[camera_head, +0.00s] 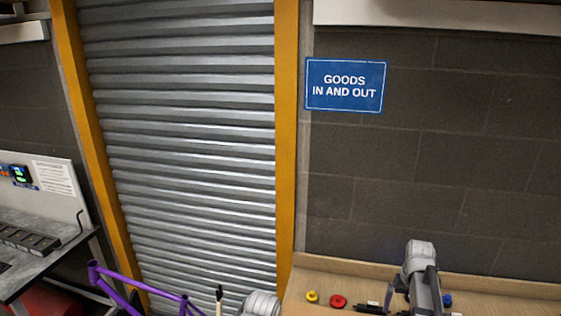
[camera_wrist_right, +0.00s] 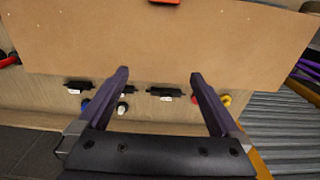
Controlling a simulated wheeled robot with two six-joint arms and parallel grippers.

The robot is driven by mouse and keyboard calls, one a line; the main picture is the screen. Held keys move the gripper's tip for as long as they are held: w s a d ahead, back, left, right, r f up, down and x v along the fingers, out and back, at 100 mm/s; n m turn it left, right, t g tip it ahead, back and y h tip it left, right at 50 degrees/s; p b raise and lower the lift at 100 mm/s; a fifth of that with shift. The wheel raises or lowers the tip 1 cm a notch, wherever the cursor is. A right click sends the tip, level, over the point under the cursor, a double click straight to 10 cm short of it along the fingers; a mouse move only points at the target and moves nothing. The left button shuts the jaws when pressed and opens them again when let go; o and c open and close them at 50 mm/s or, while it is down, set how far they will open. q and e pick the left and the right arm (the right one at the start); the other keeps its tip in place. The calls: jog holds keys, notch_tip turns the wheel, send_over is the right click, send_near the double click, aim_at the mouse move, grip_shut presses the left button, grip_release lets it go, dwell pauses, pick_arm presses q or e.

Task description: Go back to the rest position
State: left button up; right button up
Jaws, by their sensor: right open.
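My right arm reaches over a wooden bench (camera_head: 300,288) at the lower right of the head view. In the right wrist view my right gripper (camera_wrist_right: 159,74) has its two dark fingers wide apart, with nothing held between them. Past the fingers is a plain brown board (camera_wrist_right: 160,40). My left gripper does not show; a light grey rounded part at the bottom middle of the head view seems to be my left arm.
On the bench are a yellow knob (camera_head: 312,296), a red knob (camera_head: 338,301), a blue knob (camera_head: 447,299) and black labelled pieces (camera_wrist_right: 165,93). A purple frame (camera_head: 140,295) stands lower left, before a closed roller shutter (camera_head: 190,150). A grey worktable (camera_head: 35,250) is far left.

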jog(key=shift+w+r, duration=0.2)
dwell(0.3)
